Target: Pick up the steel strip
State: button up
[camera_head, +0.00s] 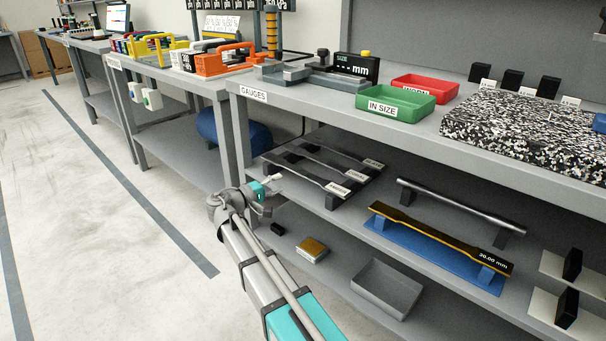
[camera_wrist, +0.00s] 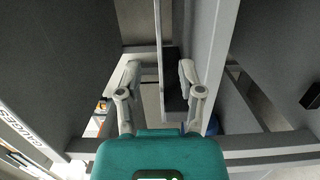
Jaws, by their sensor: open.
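Several long flat grey strips with wider ends (camera_head: 318,168) lie side by side on dark supports on the middle shelf in the head view. Small white labels sit by their right ends, too small to read, so I cannot tell which one is steel. My gripper (camera_head: 274,181) is at the left front of that shelf, beside the near strip's left end. In the wrist view my gripper (camera_wrist: 158,80) is open, its fingers spread on either side of a narrow grey bar (camera_wrist: 159,45). I cannot tell if that bar is a strip. No contact shows.
A round steel bar (camera_head: 460,206) and a gold-edged gauge on a blue base (camera_head: 425,255) lie further right. The bench top above (camera_head: 300,97) carries a green tray (camera_head: 396,104) and a red tray (camera_head: 425,88). A grey bin (camera_head: 387,288) stands on the lower shelf. Open floor lies left.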

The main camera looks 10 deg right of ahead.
aim_at(303, 172)
jog(key=shift+x, duration=2.35)
jog(key=shift+d, duration=0.1)
jog(key=shift+x, duration=2.55)
jog(key=shift+s+r, duration=0.1)
jog(key=shift+c, duration=0.2)
grip_shut()
